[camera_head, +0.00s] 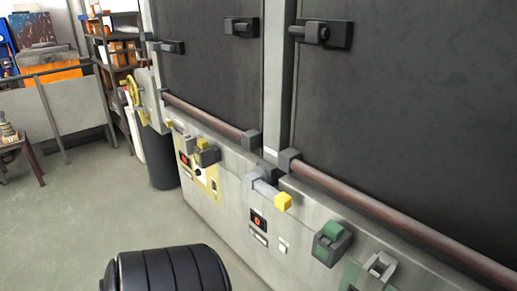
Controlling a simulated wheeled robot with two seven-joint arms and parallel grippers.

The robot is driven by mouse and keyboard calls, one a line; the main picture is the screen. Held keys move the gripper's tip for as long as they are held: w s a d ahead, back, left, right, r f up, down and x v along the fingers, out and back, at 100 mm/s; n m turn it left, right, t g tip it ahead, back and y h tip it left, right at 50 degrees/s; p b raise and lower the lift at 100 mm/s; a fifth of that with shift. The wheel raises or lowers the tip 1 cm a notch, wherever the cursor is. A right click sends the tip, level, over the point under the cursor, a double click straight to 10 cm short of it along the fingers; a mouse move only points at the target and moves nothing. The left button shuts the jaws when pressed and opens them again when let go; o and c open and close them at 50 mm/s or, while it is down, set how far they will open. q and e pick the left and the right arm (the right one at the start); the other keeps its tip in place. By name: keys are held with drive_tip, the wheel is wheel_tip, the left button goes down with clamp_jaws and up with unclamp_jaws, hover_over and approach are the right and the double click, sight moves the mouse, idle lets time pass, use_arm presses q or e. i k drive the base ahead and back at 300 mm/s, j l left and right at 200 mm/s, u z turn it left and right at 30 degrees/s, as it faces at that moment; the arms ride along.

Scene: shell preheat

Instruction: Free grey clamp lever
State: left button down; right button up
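A grey lever (264,187) with a yellow block tip (283,202) sticks out from the front of the pale cabinet, just below the gap between its two dark doors. A grey block (267,172) sits behind its inner end. Another grey bracket-like part (380,265) sits lower right on a green plate; I cannot tell which of these is the clamp lever. Neither of my grippers shows in this view.
The pale cabinet (232,207) has two dark doors (400,100) and reddish horizontal bars (390,215). A green-and-grey part (332,243) and a yellow panel (206,180) are on its front. A dark bin (160,158) stands at its left end.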

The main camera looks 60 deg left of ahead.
sight(258, 179)
drive_tip(key=u, duration=1.95)
